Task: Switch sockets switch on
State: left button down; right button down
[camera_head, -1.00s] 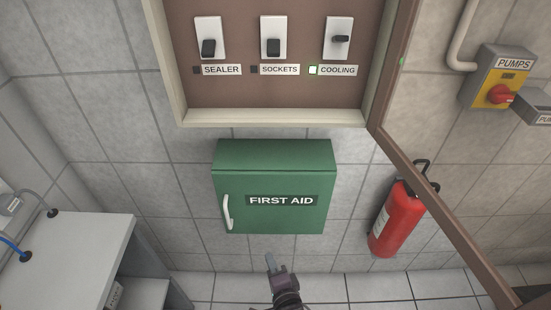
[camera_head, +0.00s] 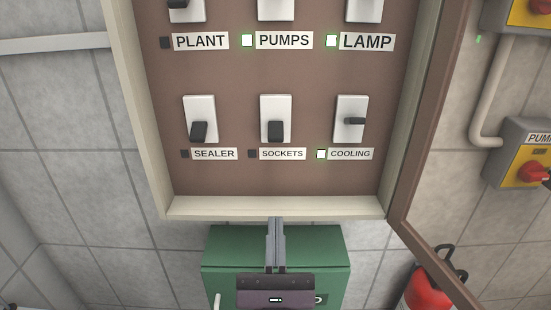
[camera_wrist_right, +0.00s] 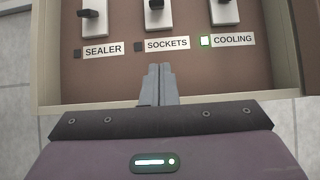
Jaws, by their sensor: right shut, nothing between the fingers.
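The sockets switch (camera_head: 275,131) is a black toggle on a white plate in the middle of the lower row, tilted down. The SOCKETS label (camera_head: 282,154) is below it, with a dark indicator (camera_head: 252,154) beside it. The switch also shows at the top of the right wrist view (camera_wrist_right: 154,5), its upper part cut off. My right gripper (camera_head: 275,222) is shut and empty, its fingers pointing up at the panel's bottom edge, below the sockets switch and apart from it. It also shows in the right wrist view (camera_wrist_right: 158,70). My left gripper is out of view.
The sealer switch (camera_head: 199,132) at left is down with a dark indicator. The cabinet's pale frame (camera_head: 290,207) and open door (camera_head: 405,190) border the panel. A green first aid box (camera_head: 225,270) is below.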

aim_at(276, 134)
jog(key=p+x, duration=0.5)
jog(key=x, duration=0.5)
jog(key=shift+r, duration=0.2)
jog(key=r+p, duration=0.1)
jog(key=s+r+p, duration=0.1)
jog(key=r, duration=0.1)
jog(key=shift+s+r+p, duration=0.1)
jog(key=shift+s+p, duration=0.25)
jog(key=shift+p, duration=0.05)
jog(key=shift+w, duration=0.1)
